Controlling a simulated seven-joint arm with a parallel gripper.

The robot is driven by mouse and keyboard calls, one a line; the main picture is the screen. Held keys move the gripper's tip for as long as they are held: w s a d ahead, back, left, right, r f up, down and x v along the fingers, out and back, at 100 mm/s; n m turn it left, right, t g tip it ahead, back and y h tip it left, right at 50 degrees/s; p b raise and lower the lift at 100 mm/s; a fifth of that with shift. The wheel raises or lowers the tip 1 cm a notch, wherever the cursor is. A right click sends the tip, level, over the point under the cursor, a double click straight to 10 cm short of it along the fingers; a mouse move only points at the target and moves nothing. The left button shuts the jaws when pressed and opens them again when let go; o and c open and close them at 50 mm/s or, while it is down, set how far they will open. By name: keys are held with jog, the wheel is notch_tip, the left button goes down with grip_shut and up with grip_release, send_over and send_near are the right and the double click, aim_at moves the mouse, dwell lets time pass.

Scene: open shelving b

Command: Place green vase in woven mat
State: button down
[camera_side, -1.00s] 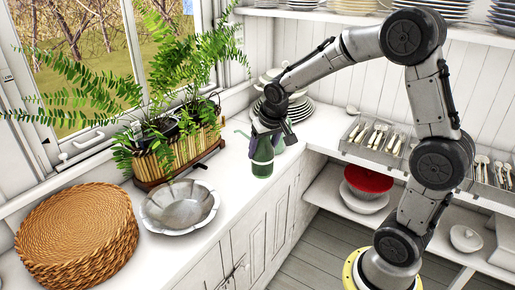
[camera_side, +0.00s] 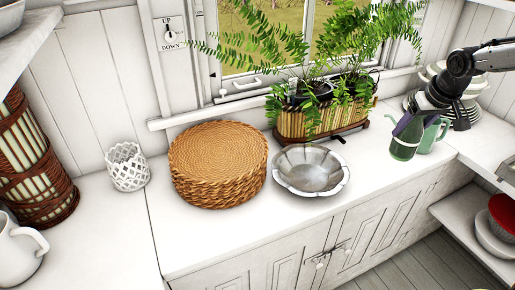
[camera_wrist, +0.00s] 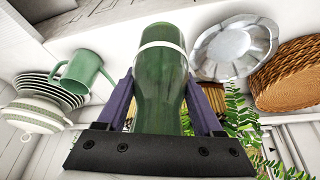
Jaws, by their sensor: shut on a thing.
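The green vase (camera_side: 404,147), a bottle shape with a pale band, is at the right of the counter in the side view. My gripper (camera_side: 408,122) is shut on it, with dark purple fingers on either side. In the wrist view my gripper (camera_wrist: 160,100) has the vase (camera_wrist: 160,70) between its fingers. The woven mat (camera_side: 218,150) is a thick round stack of tan weave left of the metal bowl. It also shows at the right edge of the wrist view (camera_wrist: 290,75). I cannot tell whether the vase touches the counter.
A fluted metal bowl (camera_side: 311,170) and a fern planter (camera_side: 318,122) stand between the vase and the mat. A green mug (camera_side: 434,133) is close beside the vase, with stacked plates (camera_side: 470,105) behind. A white lattice cup (camera_side: 127,167) stands left of the mat.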

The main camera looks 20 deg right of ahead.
jog(key=w+a+r+n+y, duration=0.1)
jog(key=w+a+r+n, duration=0.2)
jog(key=w+a, duration=0.3)
jog(key=w+a+r+n+y, duration=0.15)
jog(key=w+a+r, duration=0.25)
jog(key=a, duration=0.4)
jog(key=w+a+n, duration=0.2)
jog(key=a+n, duration=0.2)
jog(key=a, duration=1.1)
jog(key=shift+y, duration=0.45)
jog(key=shift+w+a+f, duration=0.85)
jog(key=shift+w+f, duration=1.3)
jog(key=shift+f, duration=0.05)
jog(key=shift+w+a+f, duration=0.8)
jog(key=shift+w+f, duration=1.3)
jog(key=shift+f, duration=0.05)
jog(key=shift+w+a+f, duration=0.85)
jog(key=shift+w+f, duration=1.3)
jog(key=shift+f, duration=0.05)
jog(key=shift+f, duration=0.15)
